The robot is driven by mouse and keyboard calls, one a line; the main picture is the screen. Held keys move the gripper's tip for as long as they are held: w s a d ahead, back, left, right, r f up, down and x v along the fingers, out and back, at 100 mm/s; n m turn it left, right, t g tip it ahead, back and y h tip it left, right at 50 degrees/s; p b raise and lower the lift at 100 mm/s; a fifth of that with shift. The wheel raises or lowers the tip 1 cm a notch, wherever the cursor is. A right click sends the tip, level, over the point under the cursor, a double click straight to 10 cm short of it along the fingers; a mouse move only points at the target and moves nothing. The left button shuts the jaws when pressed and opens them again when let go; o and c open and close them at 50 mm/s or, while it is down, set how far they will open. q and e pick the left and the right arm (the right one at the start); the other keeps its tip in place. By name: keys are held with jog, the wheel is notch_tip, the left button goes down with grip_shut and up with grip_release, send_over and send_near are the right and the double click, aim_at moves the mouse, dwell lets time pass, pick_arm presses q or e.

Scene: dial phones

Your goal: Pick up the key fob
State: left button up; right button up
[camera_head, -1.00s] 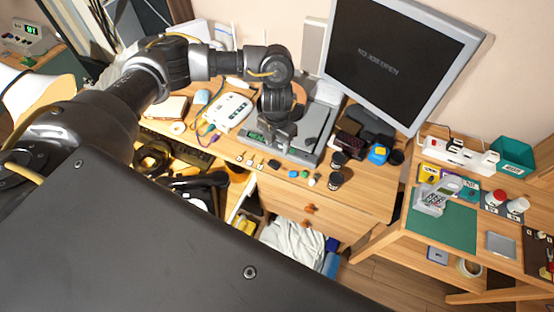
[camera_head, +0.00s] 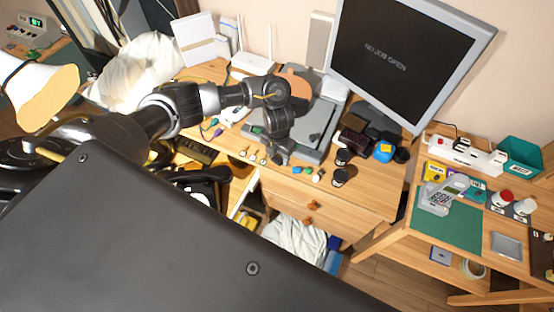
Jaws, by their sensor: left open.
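My left gripper (camera_head: 279,157) points down at the front edge of the desk, in front of the grey machine. It is open, though its fingers are small and dark here. A small black object that looks like the key fob was in the row of small items; that spot is now behind or under my gripper, and I cannot make the fob out. I cannot tell if the fingers touch it. My right gripper is not in view.
Small pale connectors (camera_head: 254,156) lie left of the gripper, and a small blue item (camera_head: 297,170) lies right. The grey machine (camera_head: 312,128) is close behind. The monitor (camera_head: 400,65) stands behind.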

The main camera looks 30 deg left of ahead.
pick_arm(q)
jog(key=c, duration=0.4)
